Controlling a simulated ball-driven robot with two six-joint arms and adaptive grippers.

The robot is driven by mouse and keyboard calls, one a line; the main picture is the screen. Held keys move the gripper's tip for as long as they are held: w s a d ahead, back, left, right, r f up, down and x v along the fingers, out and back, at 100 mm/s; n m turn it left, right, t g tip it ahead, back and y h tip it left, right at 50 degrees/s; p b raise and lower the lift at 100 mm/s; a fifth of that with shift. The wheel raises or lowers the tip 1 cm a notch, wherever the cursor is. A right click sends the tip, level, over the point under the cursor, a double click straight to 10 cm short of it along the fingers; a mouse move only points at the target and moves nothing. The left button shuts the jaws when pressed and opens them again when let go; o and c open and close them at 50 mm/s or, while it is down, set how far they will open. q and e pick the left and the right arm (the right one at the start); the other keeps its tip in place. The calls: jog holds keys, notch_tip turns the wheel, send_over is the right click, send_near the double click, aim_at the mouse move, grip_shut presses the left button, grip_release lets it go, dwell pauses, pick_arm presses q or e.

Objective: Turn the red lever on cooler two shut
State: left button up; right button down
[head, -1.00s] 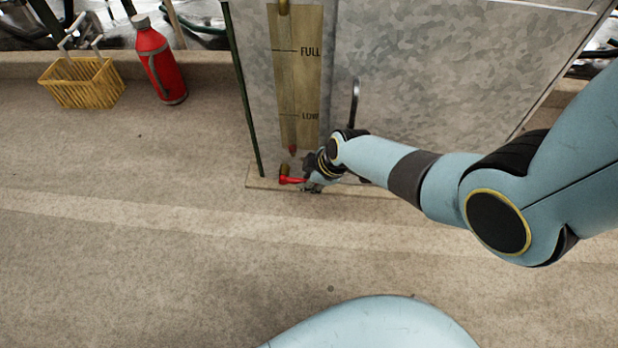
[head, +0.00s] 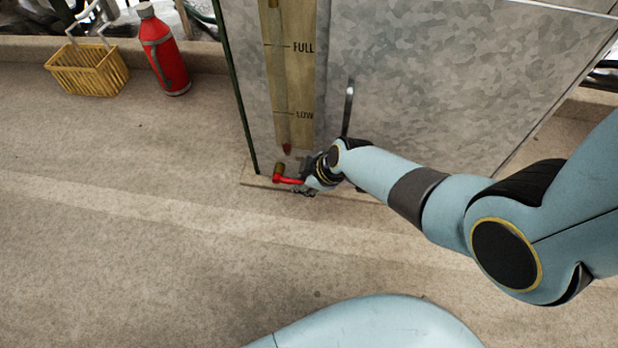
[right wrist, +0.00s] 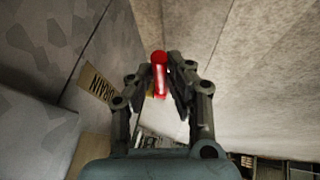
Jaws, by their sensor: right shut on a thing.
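The red lever (head: 287,180) sits on a brass valve (head: 280,168) low on the grey metal cooler (head: 420,80). In the head view the lever points right, toward my right gripper (head: 305,186). In the right wrist view the red lever (right wrist: 159,72) lies between the fingertips of my right gripper (right wrist: 165,75), which is shut on it. The gripper hides the lever's far end in the head view. My left gripper is not in view.
A level gauge (head: 290,75) marked FULL and LOW runs up the cooler above the valve. A partly hidden label (right wrist: 97,84) shows in the right wrist view. A yellow basket (head: 88,72) and a red bottle (head: 163,52) stand at upper left. The floor at left is clear.

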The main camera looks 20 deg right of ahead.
jog(key=c, duration=1.3)
grip_release()
jog(key=v, duration=1.2)
jog(key=shift+s, duration=0.1)
